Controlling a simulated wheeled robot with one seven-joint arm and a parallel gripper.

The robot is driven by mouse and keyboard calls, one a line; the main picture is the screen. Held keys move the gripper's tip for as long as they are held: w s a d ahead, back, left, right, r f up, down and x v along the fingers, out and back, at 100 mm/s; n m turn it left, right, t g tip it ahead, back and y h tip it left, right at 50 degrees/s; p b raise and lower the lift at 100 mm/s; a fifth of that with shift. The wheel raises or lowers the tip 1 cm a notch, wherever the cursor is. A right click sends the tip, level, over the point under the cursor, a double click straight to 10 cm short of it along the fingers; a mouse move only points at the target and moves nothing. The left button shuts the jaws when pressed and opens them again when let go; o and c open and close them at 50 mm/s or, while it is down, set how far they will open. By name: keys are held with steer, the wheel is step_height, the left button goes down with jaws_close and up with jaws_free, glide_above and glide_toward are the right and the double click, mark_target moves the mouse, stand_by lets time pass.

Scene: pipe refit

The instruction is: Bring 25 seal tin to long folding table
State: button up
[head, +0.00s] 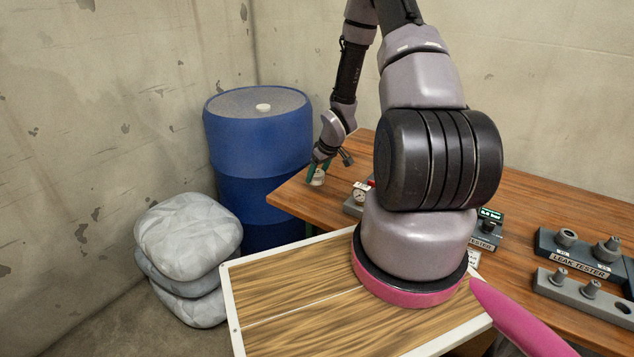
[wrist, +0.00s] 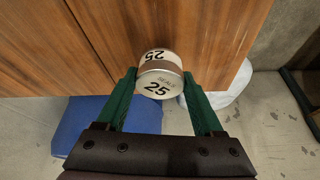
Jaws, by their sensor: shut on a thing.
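In the head view my gripper (head: 318,171) and the tin (head: 317,181) show at the left end of a brown wooden bench (head: 292,192). I cannot tell whether the tin touches the bench top. A white-edged, wood-topped table (head: 290,300) with a seam across it lies in front and looks like the long folding table. Its visible top is bare.
A blue drum (head: 258,150) and stacked grey bags (head: 188,245) stand left of the bench. A gauge (head: 359,194) and leak tester fixtures (head: 580,255) are on the bench. My arm hides the middle of the bench and part of the near table.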

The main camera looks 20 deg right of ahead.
mark_target(317, 181)
steer(key=shift+f, duration=1.55)
steer(key=shift+f, duration=0.1)
steer(key=o, duration=1.4)
steer(key=shift+s+d+r, duration=0.1)
steer(key=shift+r, duration=0.4)
steer(key=v, duration=1.1)
steer(key=shift+s+r, duration=0.1)
steer(key=shift+r, duration=0.1)
